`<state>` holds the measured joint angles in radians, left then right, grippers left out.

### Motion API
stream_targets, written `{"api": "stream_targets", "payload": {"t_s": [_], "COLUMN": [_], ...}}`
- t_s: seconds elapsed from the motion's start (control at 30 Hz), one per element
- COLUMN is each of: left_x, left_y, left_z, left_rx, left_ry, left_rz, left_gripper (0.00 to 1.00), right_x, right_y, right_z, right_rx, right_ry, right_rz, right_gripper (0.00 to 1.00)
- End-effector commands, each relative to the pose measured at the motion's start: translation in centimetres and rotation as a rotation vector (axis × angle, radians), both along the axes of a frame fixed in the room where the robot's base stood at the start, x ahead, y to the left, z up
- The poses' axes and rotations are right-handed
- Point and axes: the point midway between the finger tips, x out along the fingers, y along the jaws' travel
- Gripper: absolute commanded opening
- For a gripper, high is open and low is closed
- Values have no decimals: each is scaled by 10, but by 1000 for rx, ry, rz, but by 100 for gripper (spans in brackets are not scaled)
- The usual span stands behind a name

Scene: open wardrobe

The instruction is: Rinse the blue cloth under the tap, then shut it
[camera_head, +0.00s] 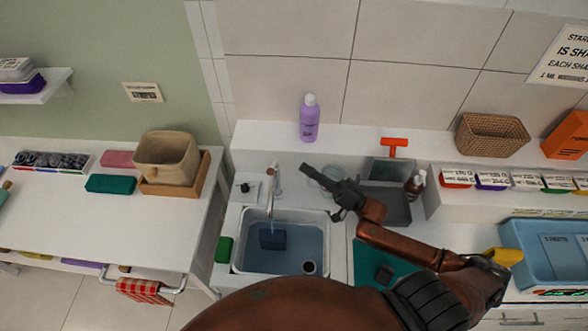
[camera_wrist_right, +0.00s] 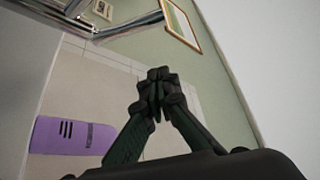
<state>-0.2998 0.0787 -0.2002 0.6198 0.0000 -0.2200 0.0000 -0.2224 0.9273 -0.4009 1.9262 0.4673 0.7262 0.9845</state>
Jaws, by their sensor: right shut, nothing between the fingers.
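The blue cloth (camera_head: 272,239) lies in the water of the white sink basin (camera_head: 236,262), beneath the tap's spout. The chrome tap (camera_head: 276,184) stands at the back of the basin. A pale streak below its spout looks like thin running water, though it is small. My right gripper (camera_head: 304,168) is to the right of the tap, apart from it, and points left and back. In the right wrist view its fingers (camera_wrist_right: 157,80) are together with nothing between them, and the chrome tap (camera_wrist_right: 118,27) shows at the top. My left gripper is not in view.
A purple bottle (camera_head: 309,119) stands on the ledge behind; it also shows in the right wrist view (camera_wrist_right: 70,136). A dispenser bottle (camera_head: 415,184) and grey bin (camera_head: 393,208) are right of the gripper. A green sponge (camera_head: 223,249) lies left of the basin.

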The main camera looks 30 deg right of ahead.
Motion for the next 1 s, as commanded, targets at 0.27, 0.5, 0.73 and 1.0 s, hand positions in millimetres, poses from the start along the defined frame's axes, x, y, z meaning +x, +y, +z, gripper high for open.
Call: {"api": "stream_targets", "payload": {"t_s": [0.27, 0.5, 0.73, 1.0], "left_x": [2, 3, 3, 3], "left_y": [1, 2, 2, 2], "left_z": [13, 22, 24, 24], "left_rx": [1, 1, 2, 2], "left_ry": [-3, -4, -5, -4], "left_rz": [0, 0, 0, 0], "left_gripper": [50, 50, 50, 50], "right_x": [38, 64, 52, 50], "right_y": [31, 56, 68, 71], "right_z": [26, 34, 11, 6], "right_rx": [0, 0, -2, -2], "right_ry": [-8, 1, -2, -4], "right_rz": [3, 3, 2, 2], "right_gripper": [0, 0, 0, 0]}}
